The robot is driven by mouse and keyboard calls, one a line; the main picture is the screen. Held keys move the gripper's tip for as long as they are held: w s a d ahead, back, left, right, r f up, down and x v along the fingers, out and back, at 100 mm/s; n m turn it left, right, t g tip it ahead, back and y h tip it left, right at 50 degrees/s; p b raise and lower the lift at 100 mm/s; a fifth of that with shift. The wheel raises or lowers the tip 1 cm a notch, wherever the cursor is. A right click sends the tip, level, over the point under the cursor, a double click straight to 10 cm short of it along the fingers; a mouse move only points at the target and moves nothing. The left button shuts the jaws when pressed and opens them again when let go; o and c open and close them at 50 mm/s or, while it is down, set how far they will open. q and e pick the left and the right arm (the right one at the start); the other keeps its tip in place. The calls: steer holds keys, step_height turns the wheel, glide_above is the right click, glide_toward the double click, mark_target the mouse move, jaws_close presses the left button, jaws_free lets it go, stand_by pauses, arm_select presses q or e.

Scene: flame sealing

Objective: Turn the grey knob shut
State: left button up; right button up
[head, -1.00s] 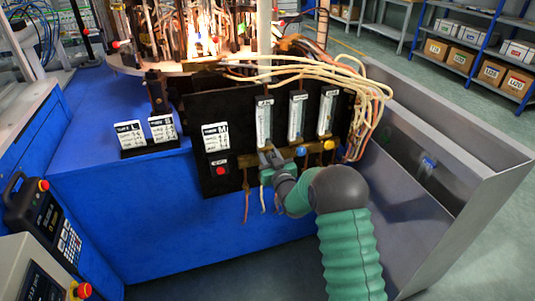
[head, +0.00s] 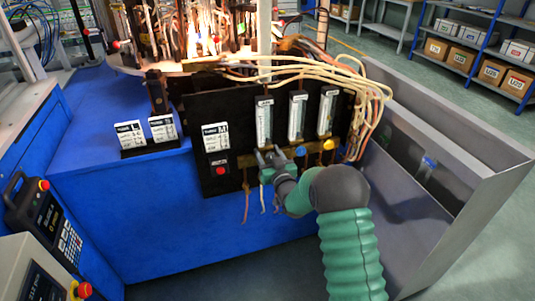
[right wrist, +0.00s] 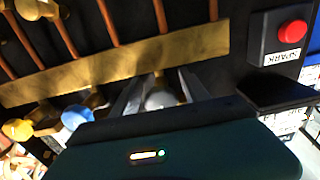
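The grey knob (right wrist: 160,98) shows in the right wrist view, on a short brass valve below a brass bar (right wrist: 120,62). My right gripper (right wrist: 166,82) has one finger on each side of the knob, with a gap visible between the fingers and the knob, so it looks open around it. In the head view my right gripper (head: 270,157) is at the left end of the valve row on the black panel (head: 235,130). It hides the grey knob there. My left gripper is not in view.
A blue knob (head: 300,151) and a yellow knob (head: 328,145) sit close to the right of my gripper. A red button (head: 221,170) is to its left. Flow tubes (head: 297,117) stand above, and loose hoses hang below. Flames burn at the back.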

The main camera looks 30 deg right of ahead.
steer(key=p+v, duration=0.3)
steer(key=v, duration=1.3)
steer(key=shift+s, duration=0.4)
steer(key=shift+f, duration=0.15)
